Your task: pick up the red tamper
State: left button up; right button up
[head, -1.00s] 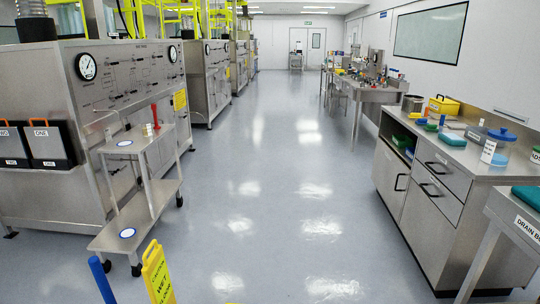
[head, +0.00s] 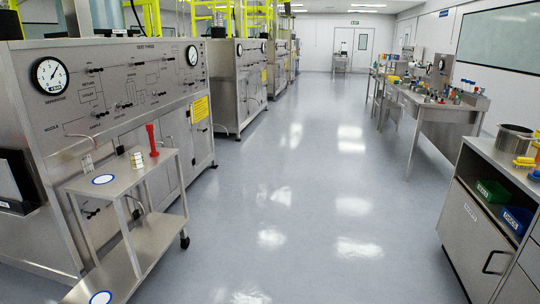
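The red tamper (head: 152,140) stands upright on the top shelf of a metal cart (head: 120,185) at the left, near the cart's far end. A small stack of pale, gold-edged pieces (head: 136,159) stands beside it, to its left. A white disc with a blue rim (head: 103,179) lies on the same shelf, nearer to me. Neither of my grippers is in the head view.
A steel panel with gauges (head: 120,95) stands right behind the cart. The grey floor (head: 290,200) in the middle is clear. A cabinet (head: 490,215) with a pot (head: 515,139) on top stands at the right. A cluttered workbench (head: 440,110) stands farther back.

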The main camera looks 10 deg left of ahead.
aim_at(150, 127)
jog(key=i+u, duration=0.15)
jog(key=i, duration=0.55)
jog(key=i+u, duration=0.2)
jog(key=i, duration=0.5)
jog(key=i+l+u, duration=0.15)
jog(key=i, duration=0.55)
jog(key=l, duration=0.1)
